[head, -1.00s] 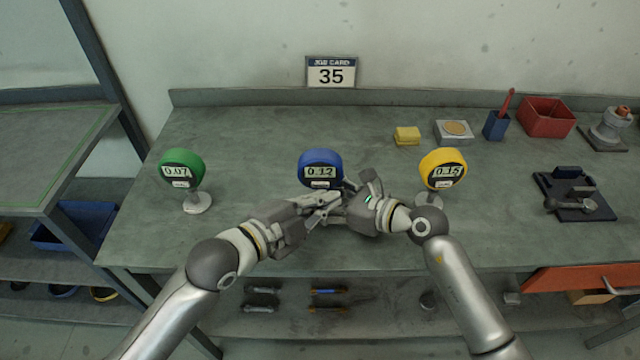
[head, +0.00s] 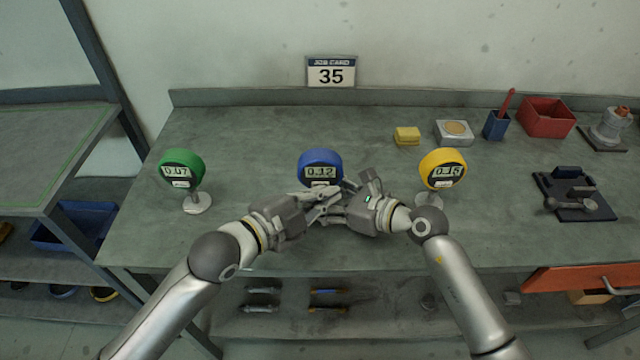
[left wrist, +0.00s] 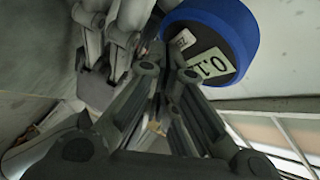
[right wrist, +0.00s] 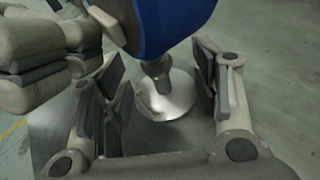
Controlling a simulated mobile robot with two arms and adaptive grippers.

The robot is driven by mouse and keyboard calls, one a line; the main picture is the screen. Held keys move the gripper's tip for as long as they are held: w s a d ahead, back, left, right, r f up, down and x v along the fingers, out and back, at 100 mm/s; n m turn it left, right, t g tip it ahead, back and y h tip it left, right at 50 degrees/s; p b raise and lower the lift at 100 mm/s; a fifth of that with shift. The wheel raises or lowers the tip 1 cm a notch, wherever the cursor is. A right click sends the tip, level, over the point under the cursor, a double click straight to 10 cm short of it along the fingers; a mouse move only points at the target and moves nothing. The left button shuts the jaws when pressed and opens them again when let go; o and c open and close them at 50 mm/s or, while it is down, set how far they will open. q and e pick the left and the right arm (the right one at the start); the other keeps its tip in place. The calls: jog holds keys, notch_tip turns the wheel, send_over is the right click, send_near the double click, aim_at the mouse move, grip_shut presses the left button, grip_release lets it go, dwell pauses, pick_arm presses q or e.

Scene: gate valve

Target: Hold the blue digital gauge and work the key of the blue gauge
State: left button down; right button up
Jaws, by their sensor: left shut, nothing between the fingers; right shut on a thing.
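The blue digital gauge (head: 320,162) stands on the bench, its display reading about 0.12. Its blue rim and white key label (left wrist: 183,40) show in the left wrist view. My left gripper (head: 327,192) is shut and empty, fingertips just in front of the lower face, near the key. Whether they touch the key I cannot tell. My right gripper (right wrist: 155,85) is shut on the gauge below its head, with a finger on each side of the stem. The round base (right wrist: 172,98) shows on the bench. In the head view the grippers hide the stem and the key.
A green gauge (head: 181,167) stands to the left and a yellow gauge (head: 442,168) to the right, close to my right wrist. A yellow block (head: 407,136), a red bin (head: 546,117) and a dark fixture (head: 574,195) lie farther right. The bench behind the blue gauge is clear.

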pick_arm(q)
jog(key=shift+w, duration=0.15)
dwell(0.4)
jog(key=shift+s, duration=0.8)
jog(key=shift+s, duration=0.1)
jog(key=s, duration=0.4)
jog(key=shift+s, duration=0.4)
pick_arm(e)
jog(key=o, duration=0.9)
jog(key=shift+c, duration=0.2)
